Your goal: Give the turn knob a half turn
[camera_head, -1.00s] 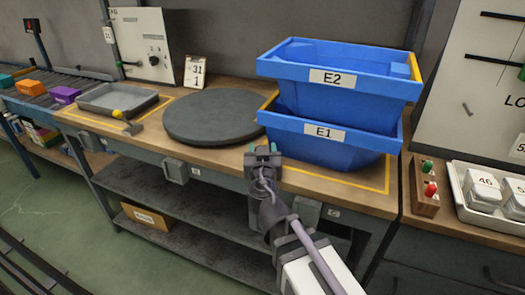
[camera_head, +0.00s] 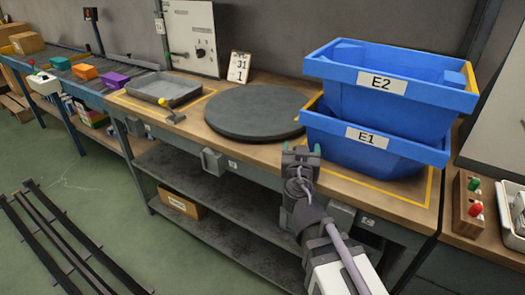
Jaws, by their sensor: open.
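A small dark knob (camera_head: 201,53) sits on the front of a white wall cabinet (camera_head: 178,30) at the upper left, behind the workbench. It is too small to tell which way it points. A yellow ball-ended handle (camera_head: 163,102) also shows at the front right of the grey tray. My gripper (camera_head: 301,151) is open and empty at the bench's front edge, in front of the blue bin E1 (camera_head: 340,136) and the round dark turntable (camera_head: 255,112). It is well to the right of the knob and touches nothing that I can see.
Bin E2 (camera_head: 390,83) is stacked on E1. A grey tray (camera_head: 165,88) and a date card (camera_head: 239,67) stand on the bench. A conveyor with coloured boxes (camera_head: 85,72) runs left.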

